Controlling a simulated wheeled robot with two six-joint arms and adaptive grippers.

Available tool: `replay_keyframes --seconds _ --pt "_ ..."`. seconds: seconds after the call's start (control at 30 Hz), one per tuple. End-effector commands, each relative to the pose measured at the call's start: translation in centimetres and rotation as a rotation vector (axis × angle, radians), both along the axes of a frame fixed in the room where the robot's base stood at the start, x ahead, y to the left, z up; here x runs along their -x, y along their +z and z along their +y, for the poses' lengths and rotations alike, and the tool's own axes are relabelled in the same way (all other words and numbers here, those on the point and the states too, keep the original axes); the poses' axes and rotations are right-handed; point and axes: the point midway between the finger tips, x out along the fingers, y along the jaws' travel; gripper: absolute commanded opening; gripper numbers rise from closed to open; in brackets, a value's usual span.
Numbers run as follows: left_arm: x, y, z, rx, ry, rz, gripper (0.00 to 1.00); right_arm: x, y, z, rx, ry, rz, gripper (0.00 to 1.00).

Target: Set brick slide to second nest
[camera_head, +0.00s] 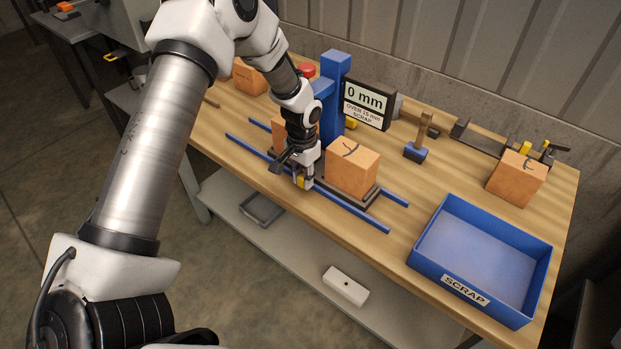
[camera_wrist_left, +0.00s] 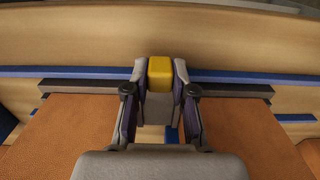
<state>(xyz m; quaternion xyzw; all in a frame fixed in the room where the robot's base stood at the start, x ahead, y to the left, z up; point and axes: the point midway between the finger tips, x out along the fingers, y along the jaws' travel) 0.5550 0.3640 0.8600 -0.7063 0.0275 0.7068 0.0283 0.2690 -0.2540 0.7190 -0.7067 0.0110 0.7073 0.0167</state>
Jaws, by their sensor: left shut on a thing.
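The brick slide is a dark carriage (camera_head: 371,197) on two blue rails (camera_head: 346,212). An orange brick (camera_head: 352,168) with a dark curved mark stands on its right part. A second brick (camera_head: 283,128) stands on its left part, largely hidden behind my arm. My left gripper (camera_head: 301,183) is at the slide's front edge, shut on a yellow handle (camera_head: 300,182). The left wrist view shows the handle (camera_wrist_left: 160,73) between my fingertips, with the dark slide edge (camera_wrist_left: 232,91) and an orange brick face to each side. The nests cannot be told apart. My right gripper is out of view.
Behind the slide stand a blue post (camera_head: 334,72) and a display (camera_head: 368,104) reading 0 mm. A hammer (camera_head: 416,152), another brick (camera_head: 515,180) and a blue SCRAP tray (camera_head: 541,271) are to the right. One brick (camera_head: 249,77) is at the back left.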

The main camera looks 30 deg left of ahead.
Motion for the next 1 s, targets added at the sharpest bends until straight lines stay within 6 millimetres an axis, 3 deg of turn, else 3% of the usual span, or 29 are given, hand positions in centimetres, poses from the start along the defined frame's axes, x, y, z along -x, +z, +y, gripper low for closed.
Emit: replay_keyframes --seconds 0.2,0.5,0.7,1.0 --pt "-0.3 0.2 4.5 0.002 0.005 0.001 0.0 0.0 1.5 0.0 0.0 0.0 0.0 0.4" --pt "-0.7 0.0 10.6 0.001 0.004 0.002 0.0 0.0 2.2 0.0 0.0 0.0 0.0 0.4" --pt "-0.9 -0.1 12.8 0.001 0.002 0.002 0.0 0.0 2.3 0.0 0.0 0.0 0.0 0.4" --pt "-1.0 0.0 13.5 -0.001 -0.001 0.001 0.0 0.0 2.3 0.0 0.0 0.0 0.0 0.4"
